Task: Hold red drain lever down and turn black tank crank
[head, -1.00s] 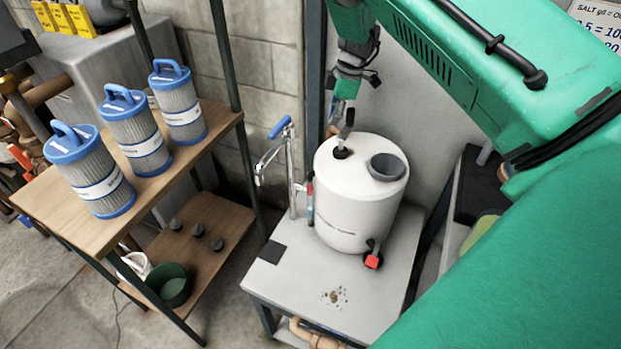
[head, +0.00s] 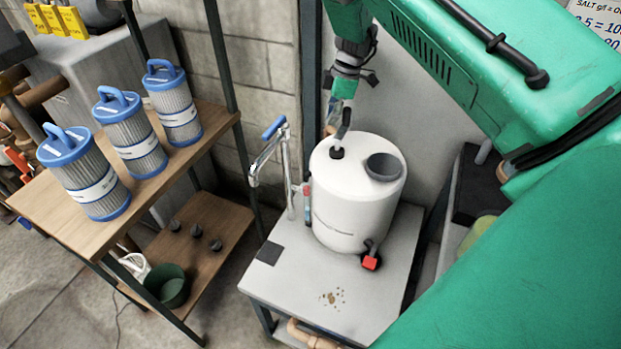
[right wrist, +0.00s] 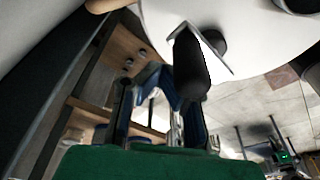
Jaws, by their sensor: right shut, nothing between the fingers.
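The white tank (head: 345,215) stands on a grey table. The black tank crank (head: 343,124) rises from its top, its base on the left of the lid. The red drain lever (head: 370,263) is low on the tank's front, with nothing of mine touching it in view. My right gripper (head: 337,116) is shut and empty, just behind and above the crank handle. In the right wrist view the black handle (right wrist: 190,66) shows large, close to the fingers; I cannot tell whether they touch it. My left gripper is not in view.
The tank has a dark open port (head: 384,167) beside the crank. The wooden shelf (head: 75,225) with blue-capped filters is further left. The table front (head: 290,285) is mostly clear.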

